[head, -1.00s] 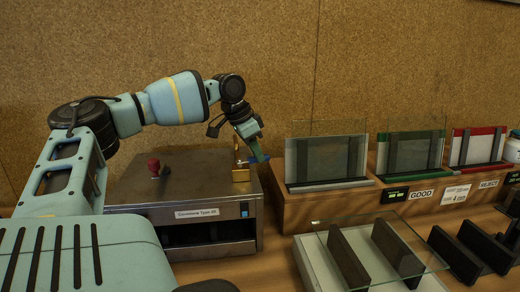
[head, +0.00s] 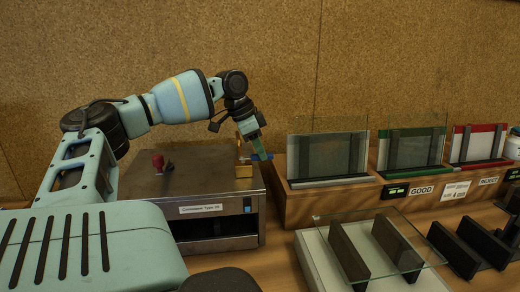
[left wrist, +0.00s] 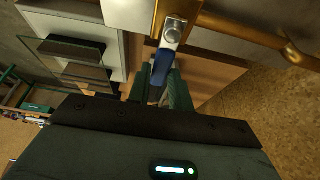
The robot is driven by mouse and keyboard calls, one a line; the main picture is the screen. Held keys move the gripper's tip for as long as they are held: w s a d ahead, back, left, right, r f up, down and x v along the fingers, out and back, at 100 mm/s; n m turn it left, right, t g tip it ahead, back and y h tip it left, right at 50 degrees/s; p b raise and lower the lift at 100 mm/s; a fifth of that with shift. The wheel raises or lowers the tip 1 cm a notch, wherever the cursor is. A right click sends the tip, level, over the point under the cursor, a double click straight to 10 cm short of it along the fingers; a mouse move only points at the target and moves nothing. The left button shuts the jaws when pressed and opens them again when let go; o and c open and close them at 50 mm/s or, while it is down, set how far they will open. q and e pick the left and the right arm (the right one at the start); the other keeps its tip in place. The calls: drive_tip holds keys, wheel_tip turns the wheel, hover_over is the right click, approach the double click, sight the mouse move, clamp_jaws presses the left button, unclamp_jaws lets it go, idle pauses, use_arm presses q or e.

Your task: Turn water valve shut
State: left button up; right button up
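The water valve is a brass fitting (head: 243,170) on the right end of the grey metal box top (head: 195,182). Its blue lever (left wrist: 163,73) points down toward my gripper in the left wrist view, below a silver bolt on the brass body (left wrist: 174,32). My left gripper (head: 263,153) is at the valve, tilted down from the upper left. In the left wrist view its two green fingers (left wrist: 159,93) stand apart on either side of the lever. I cannot tell whether they touch it. My right gripper is not in view.
A red knob (head: 158,163) stands on the box. Right of it, a wooden stand (head: 305,209) holds several upright glass panels (head: 327,155) close to my gripper. A white tray (head: 312,268) with black blocks and a glass sheet (head: 385,240) lies in front. A cork wall is behind.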

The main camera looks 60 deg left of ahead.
use_arm(q)
drive_tip(key=o, duration=0.4)
drive_tip(key=shift+c, duration=0.2)
drive_tip(key=v, duration=0.8)
drive_tip(key=shift+w+f, duration=0.1)
drive_tip(key=shift+f, duration=0.05)
